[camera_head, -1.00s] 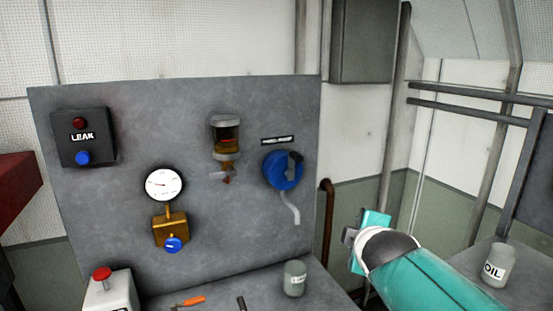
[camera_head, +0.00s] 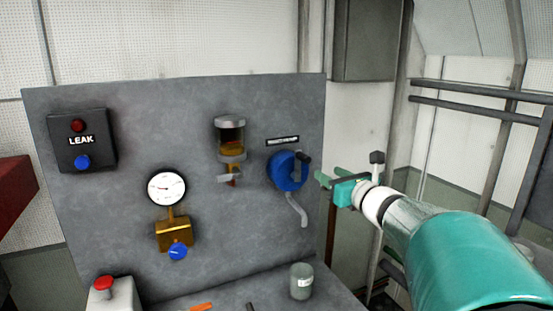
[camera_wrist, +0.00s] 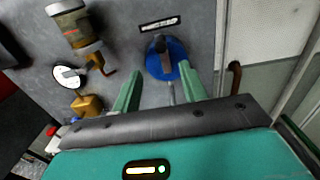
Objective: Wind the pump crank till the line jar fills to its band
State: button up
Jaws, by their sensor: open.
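The blue pump wheel (camera_head: 287,171) with its dark crank handle (camera_head: 303,159) is on the grey panel, under a small label. It also shows ahead of my fingers in the wrist view (camera_wrist: 168,60), the dark handle seen nearly end-on.
A gauge (camera_head: 167,187) with a brass valve block and blue knob, and a LEAK box (camera_head: 82,140), are on the panel's left. A grey cup (camera_head: 302,281), an orange-handled tool (camera_head: 196,307) and a red-button box (camera_head: 104,290) are on the bench. Rails stand at the right.

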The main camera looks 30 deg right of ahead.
aim_at(308, 161)
jog(key=w, duration=1.3)
jog(key=shift+d, duration=0.4)
grip_shut()
